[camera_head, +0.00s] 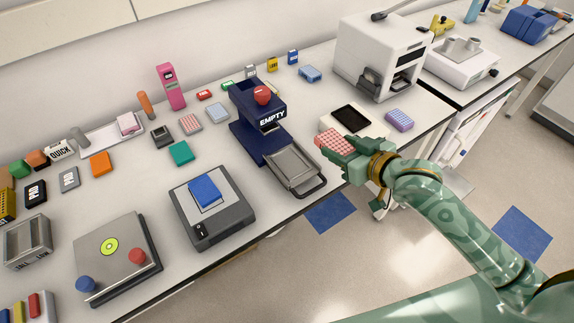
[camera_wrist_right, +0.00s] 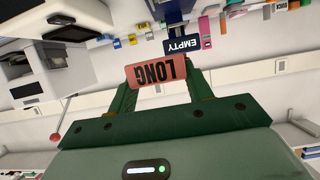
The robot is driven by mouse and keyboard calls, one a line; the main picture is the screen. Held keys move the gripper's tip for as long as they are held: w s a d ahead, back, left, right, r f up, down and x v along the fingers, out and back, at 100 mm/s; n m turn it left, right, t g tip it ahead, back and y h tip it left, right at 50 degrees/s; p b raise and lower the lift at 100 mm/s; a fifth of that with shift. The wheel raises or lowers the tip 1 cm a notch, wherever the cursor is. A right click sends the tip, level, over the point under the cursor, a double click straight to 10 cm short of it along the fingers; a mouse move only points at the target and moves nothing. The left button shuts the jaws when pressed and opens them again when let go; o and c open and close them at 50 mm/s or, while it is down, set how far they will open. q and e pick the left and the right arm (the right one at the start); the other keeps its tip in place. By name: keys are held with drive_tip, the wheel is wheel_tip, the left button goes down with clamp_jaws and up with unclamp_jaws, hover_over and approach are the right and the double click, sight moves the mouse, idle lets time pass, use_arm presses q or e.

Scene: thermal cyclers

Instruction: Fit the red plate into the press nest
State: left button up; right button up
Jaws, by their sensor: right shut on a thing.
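The red plate (camera_head: 332,143), pinkish red with a grid of wells on top, is held in my right gripper (camera_head: 349,148). In the right wrist view the plate (camera_wrist_right: 148,72) sits between the two green fingers and shows the word "LONG" upside down. The press (camera_head: 255,137) is navy blue, with a red knob on top and an "EMPTY" label. Its nest, a grey metal tray (camera_head: 294,168), sticks out at the front toward the bench edge. The plate is to the right of the nest, apart from it; its exact height is hard to tell. My left gripper is not in view.
A white device with a black panel (camera_head: 351,119) is just behind my right gripper. A purple plate (camera_head: 399,120) lies to its right, and a white cycler (camera_head: 378,62) stands behind. Left of the press, a grey scale-like device (camera_head: 228,221) carries a blue block.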

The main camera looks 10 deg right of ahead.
drive_tip(key=w+a+f, duration=0.1)
drive_tip(key=w+a, duration=0.1)
drive_tip(key=w+a+f+b, duration=0.1)
drive_tip(key=w+a+f, duration=0.1)
drive_tip(key=b, duration=0.2)
hover_over(296, 169)
drive_tip(key=s, duration=0.1)
drive_tip(key=f, duration=0.2)
drive_tip(key=d+f, duration=0.1)
drive_tip(key=f, duration=0.1)
drive_tip(key=shift+f, duration=0.15)
drive_tip(key=shift+w+a+f, duration=0.25)
drive_tip(key=shift+w+f, duration=0.1)
drive_tip(key=shift+f, duration=0.1)
drive_tip(key=f, duration=0.1)
drive_tip(key=f+b, duration=0.2)
drive_tip(key=shift+w+a+f, duration=0.15)
drive_tip(key=shift+a+f, duration=0.2)
drive_tip(key=shift+d, duration=0.1)
drive_tip(key=shift+f, duration=0.1)
drive_tip(key=shift+f, duration=0.25)
drive_tip(key=o, duration=0.9)
drive_tip(key=shift+o, duration=0.3)
drive_tip(key=shift+f, duration=0.1)
